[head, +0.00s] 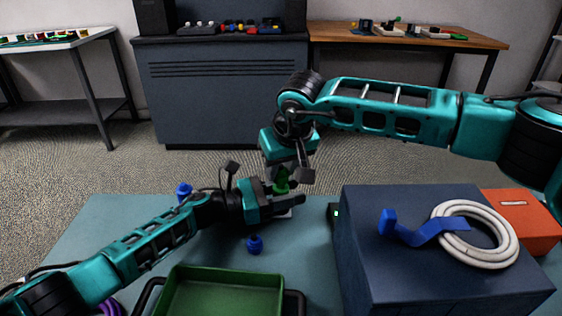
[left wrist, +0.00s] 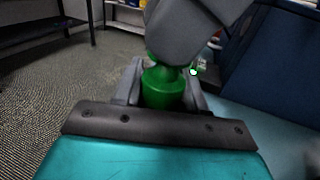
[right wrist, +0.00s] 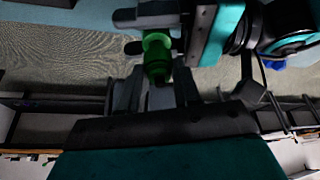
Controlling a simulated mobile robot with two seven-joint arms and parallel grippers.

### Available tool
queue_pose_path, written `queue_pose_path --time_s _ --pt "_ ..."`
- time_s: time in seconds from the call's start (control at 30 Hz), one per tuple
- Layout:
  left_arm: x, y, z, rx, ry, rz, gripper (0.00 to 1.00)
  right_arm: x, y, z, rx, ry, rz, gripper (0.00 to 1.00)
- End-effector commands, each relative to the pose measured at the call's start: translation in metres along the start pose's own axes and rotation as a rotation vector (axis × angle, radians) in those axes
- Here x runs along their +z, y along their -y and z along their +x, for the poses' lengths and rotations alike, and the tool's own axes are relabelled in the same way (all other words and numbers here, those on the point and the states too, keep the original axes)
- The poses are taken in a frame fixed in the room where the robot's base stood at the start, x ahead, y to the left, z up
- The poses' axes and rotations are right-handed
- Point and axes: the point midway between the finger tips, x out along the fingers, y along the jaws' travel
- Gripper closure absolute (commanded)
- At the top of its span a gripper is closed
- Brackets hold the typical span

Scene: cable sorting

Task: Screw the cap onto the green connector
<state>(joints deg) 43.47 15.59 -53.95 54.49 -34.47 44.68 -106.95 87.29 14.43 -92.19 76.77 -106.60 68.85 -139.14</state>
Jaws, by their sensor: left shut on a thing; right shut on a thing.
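The green connector (left wrist: 163,90) is upright between the fingers of my left gripper (left wrist: 163,82), which is shut on it. In the head view, my left gripper (head: 284,202) reaches in from the left, low over the table. A green piece, apparently the cap (right wrist: 157,72), is between the fingers of my right gripper (right wrist: 155,88), which comes from above and is shut on it. The cap and connector are in line and look to be touching, but the fingers hide much of the joint. In the head view, the green shows at the connector (head: 281,184), below my right gripper (head: 286,170).
A blue piece (head: 254,244) stands in front of my left gripper, another (head: 183,190) behind its arm. A green tray (head: 220,292) is at the front. A dark blue box (head: 430,270) with a white cable coil (head: 490,255) and an orange box (head: 525,220) stand right.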

Motion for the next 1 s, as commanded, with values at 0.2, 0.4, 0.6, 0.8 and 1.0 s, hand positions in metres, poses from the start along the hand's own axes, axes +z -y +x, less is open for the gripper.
queue_pose_path --time_s 0.2,0.4,0.6,0.8,1.0 --pt "-0.001 0.0 0.0 0.0 -0.001 0.0 1.0 0.0 0.0 0.0 0.0 0.0 0.0 0.95" --pt "-0.001 0.0 0.0 0.0 -0.001 0.0 1.0 0.0 0.0 0.0 0.0 0.0 0.0 0.95" --pt "-0.001 0.0 0.0 0.0 -0.001 0.0 1.0 0.001 0.0 0.003 0.0 0.0 0.0 0.95" --pt "-0.001 0.0 0.0 0.0 -0.001 0.0 1.0 0.003 0.0 0.006 0.0 0.0 0.0 0.95" --pt "-0.001 0.0 0.0 0.0 -0.001 0.0 1.0 0.004 0.0 0.01 0.0 0.0 0.0 0.95"
